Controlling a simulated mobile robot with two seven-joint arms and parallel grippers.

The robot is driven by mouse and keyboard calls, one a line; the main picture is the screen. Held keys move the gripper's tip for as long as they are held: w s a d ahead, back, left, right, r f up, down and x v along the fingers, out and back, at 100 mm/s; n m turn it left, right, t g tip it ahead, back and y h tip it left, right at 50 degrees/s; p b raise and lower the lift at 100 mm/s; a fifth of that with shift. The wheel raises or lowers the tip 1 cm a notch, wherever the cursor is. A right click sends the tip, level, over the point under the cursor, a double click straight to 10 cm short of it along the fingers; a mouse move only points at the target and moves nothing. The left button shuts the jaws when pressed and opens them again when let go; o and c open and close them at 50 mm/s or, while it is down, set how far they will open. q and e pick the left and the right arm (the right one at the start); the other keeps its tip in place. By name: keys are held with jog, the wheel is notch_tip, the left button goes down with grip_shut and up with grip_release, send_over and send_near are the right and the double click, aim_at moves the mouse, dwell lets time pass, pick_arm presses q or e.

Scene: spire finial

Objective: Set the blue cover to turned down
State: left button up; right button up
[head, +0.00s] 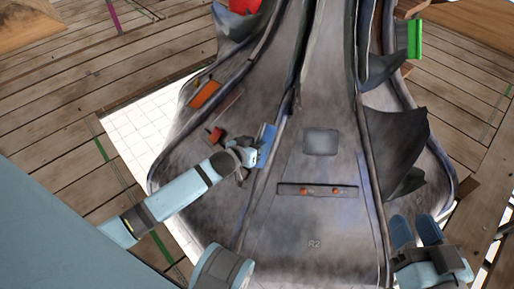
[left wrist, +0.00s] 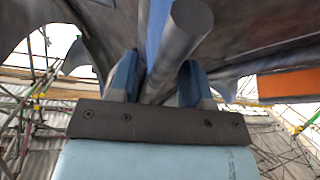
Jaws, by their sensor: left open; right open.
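The blue cover (head: 267,143) is a small upright panel on the lower left flank of the grey metal spire (head: 320,100), beside a raised rib. My left gripper (head: 247,156) is right at the cover and hides part of it. In the left wrist view its two blue fingers (left wrist: 158,82) are open on either side of a round grey bar (left wrist: 185,35); I cannot tell whether they touch it. A blue strip (left wrist: 156,22) shows behind the bar. My right gripper (head: 417,232) is open and empty at the lower right.
An orange panel (head: 205,94) and a small red piece (head: 216,134) are left of the cover. A slotted plate (head: 317,190) is fixed on the front face. Torn dark sheets (head: 397,150) jut out at right, below a green panel (head: 415,39). Wooden decking (head: 60,90) surrounds the spire.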

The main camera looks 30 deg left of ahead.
pick_arm(q)
jog(key=shift+w+d+f, duration=0.1)
jog(key=shift+w, duration=0.3)
jog(key=shift+c, duration=0.3)
grip_shut()
